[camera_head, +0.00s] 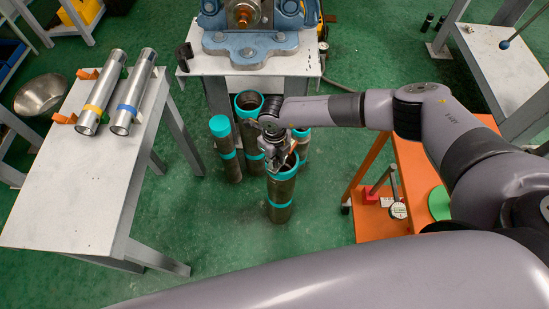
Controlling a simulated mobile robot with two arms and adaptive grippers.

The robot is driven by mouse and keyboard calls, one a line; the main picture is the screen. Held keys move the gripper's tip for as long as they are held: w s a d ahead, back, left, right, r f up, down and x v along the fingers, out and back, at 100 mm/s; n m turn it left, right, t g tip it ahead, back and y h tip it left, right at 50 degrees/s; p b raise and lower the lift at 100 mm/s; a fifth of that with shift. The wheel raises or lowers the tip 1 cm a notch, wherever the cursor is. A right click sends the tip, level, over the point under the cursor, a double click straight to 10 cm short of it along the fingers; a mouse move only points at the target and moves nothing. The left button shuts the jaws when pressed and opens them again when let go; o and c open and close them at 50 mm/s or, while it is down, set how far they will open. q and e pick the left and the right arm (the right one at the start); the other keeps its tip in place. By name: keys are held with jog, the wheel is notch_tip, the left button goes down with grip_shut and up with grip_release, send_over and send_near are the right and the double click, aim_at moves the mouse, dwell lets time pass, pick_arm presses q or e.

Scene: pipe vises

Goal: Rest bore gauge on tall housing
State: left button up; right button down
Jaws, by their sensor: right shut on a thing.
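Several upright metal housings with teal bands stand on the green floor at the centre. The one nearest the front (281,200) looks the tallest, with a teal rim around its open top. My right gripper (277,154) is over the left side of that rim, pointing down. My left gripper is not in view.
Other housings stand close to the left (222,140) and behind (249,103). A white table (75,190) at left holds two shiny tubes (105,90). A blue vise (245,40) stands behind. An orange cart (415,165) is at right. Floor at front is clear.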

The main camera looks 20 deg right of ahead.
jog(key=shift+f, duration=0.15)
jog(key=c, duration=1.3)
grip_release()
jog(key=shift+c, duration=0.2)
jog(key=shift+f, duration=0.1)
jog(key=shift+r+p, duration=2.75)
jog(key=shift+r, duration=0.85)
